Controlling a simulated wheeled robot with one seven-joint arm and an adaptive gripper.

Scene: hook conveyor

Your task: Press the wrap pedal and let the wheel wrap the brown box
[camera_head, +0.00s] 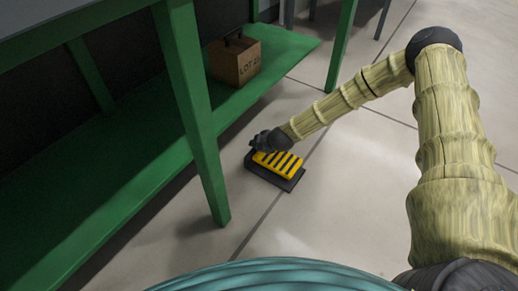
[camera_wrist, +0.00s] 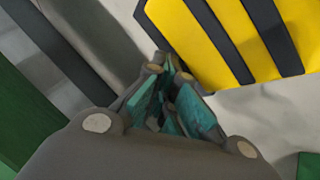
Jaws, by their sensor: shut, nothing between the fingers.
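The wrap pedal (camera_head: 280,163) is a yellow plate with black stripes on a dark base on the floor. It also fills the upper right of the wrist view (camera_wrist: 235,40). My gripper (camera_head: 262,140) is shut and empty at the pedal's far left end; in the wrist view its fingertips (camera_wrist: 170,62) are beside the pedal's edge. I cannot tell whether they touch it. The brown box (camera_head: 235,62), marked with "LOT" lettering and with a dark handle or hook on top, sits on the green lower shelf. The wheel is not in view.
A green bench frame stands at the left, with a lower shelf (camera_head: 130,150) and a leg (camera_head: 195,110) close to the pedal's left. Another green leg (camera_head: 342,45) stands behind. The tiled floor right of the pedal is clear.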

